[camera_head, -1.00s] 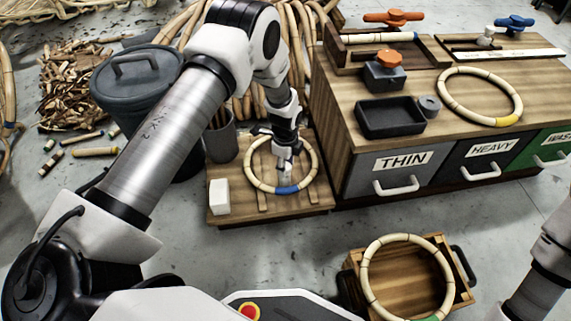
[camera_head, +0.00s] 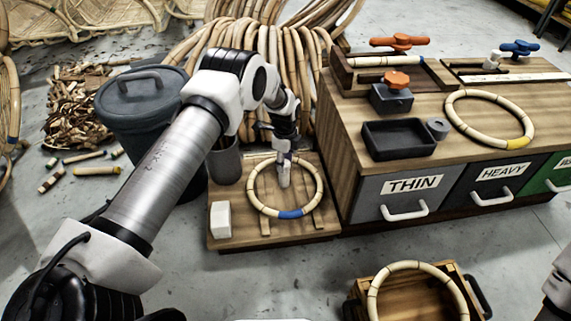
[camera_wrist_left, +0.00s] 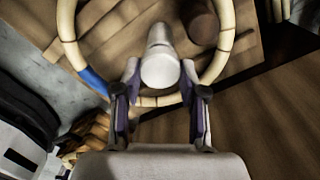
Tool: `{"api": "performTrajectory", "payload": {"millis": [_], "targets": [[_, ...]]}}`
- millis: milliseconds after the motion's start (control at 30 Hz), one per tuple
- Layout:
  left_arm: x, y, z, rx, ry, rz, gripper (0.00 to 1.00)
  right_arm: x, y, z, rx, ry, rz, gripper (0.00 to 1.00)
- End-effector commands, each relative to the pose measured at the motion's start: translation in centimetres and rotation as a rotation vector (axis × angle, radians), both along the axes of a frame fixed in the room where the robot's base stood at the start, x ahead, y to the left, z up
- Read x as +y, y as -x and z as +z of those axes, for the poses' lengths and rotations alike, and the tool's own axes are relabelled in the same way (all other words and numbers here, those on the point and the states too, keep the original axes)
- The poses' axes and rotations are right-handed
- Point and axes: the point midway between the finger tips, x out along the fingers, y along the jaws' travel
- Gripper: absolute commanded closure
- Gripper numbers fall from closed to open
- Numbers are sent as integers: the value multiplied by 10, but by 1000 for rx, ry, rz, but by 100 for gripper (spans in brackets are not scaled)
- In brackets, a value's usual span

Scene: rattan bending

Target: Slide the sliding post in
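The sliding post (camera_head: 284,177) is a pale upright cylinder on the wooden board (camera_head: 222,185), inside a rattan ring (camera_head: 256,200) with a blue band. It stands clear of the blue-banded near side of the ring. My left gripper (camera_head: 285,160) is at its top. In the left wrist view the round end of the post (camera_wrist_left: 160,71) sits between the two fingertips (camera_wrist_left: 160,85), which appear to be closed against its sides. A darker round peg (camera_wrist_left: 200,24) is close by. My right gripper is out of view.
The drawer bench (camera_head: 345,150) is close on the right. A crate with another ring (camera_head: 375,285) is in front.

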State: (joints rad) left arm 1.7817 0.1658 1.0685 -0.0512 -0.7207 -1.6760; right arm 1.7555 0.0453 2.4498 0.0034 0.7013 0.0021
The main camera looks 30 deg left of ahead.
Motion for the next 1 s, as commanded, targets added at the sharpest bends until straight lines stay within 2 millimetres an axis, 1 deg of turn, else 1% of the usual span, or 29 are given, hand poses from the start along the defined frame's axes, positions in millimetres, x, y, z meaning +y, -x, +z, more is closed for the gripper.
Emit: {"api": "performTrajectory", "payload": {"millis": [33, 67, 367, 467, 567, 800, 900, 1000], "targets": [[3, -5, 2, -19, -4, -1, 45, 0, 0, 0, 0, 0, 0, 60], [3, -5, 2, -19, -4, -1, 34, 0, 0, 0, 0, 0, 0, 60], [2, -3, 2, -13, -3, -1, 33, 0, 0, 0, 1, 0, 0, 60], [2, -4, 9, -14, -3, -1, 33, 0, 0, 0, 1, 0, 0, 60], [1, -4, 26, -14, -2, -1, 33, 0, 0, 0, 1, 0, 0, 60], [2, -4, 87, -17, -3, 0, 33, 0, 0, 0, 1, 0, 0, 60], [2, -4, 106, -16, -3, 0, 33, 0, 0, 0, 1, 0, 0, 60], [2, -4, 118, -14, -3, 0, 33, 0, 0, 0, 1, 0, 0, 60]]}}
